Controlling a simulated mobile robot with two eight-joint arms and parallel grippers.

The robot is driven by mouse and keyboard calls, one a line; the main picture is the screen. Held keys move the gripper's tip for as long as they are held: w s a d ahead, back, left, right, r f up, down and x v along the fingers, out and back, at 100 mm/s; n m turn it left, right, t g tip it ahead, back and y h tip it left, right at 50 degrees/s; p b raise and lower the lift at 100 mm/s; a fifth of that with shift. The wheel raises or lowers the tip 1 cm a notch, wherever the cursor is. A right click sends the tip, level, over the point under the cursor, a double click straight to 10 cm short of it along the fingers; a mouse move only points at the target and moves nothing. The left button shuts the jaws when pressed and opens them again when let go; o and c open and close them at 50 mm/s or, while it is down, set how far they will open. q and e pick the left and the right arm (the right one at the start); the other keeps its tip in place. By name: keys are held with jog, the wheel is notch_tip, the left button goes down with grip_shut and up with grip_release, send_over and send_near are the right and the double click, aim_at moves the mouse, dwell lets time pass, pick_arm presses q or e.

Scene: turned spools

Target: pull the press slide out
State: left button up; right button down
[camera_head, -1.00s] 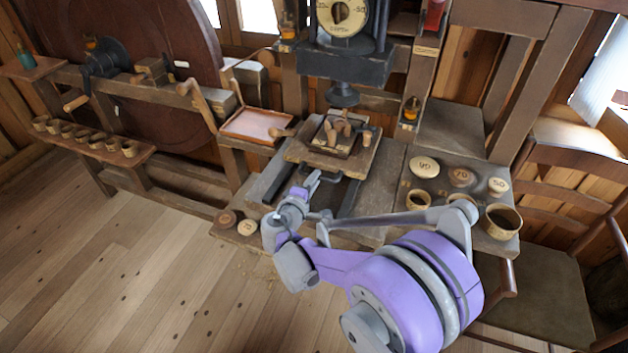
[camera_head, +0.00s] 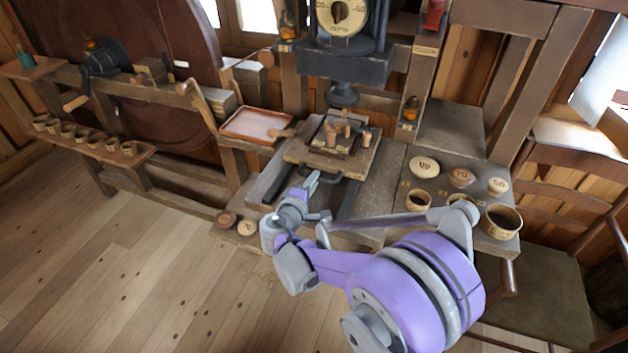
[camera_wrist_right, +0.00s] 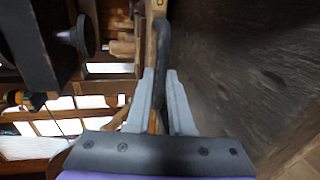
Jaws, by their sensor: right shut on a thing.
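The press slide (camera_head: 296,153) is a wooden board under the dark press (camera_head: 345,67), on dark rails. It carries a small tray with several wooden pegs. A dark handle (camera_head: 332,177) sits at its front edge. My right gripper (camera_head: 314,178) is at the front of the slide, at the handle, and its fingers partly hide the contact. In the right wrist view, the grey fingers (camera_wrist_right: 160,88) are closed around a narrow dark bar (camera_wrist_right: 161,50), which I take for the handle. My left gripper is not in view.
A shallow tray (camera_head: 231,132) stands left of the slide. Round marked lids (camera_head: 424,167) and cups (camera_head: 502,222) stand on the bench to the right.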

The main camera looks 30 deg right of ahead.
jog(key=f+v, duration=0.2)
jog(key=v, duration=0.8)
jog(key=f+b+v, duration=0.1)
jog(key=f+v, duration=0.1)
jog(key=v, duration=0.8)
jog(key=shift+s+a+b, duration=0.3)
jog(key=shift+s+a, duration=0.15)
jog(key=shift+s, duration=0.1)
jog(key=c, duration=1.1)
grip_release()
jog(key=v, duration=1)
jog(key=shift+s+a, duration=0.2)
jog(key=shift+s, duration=0.1)
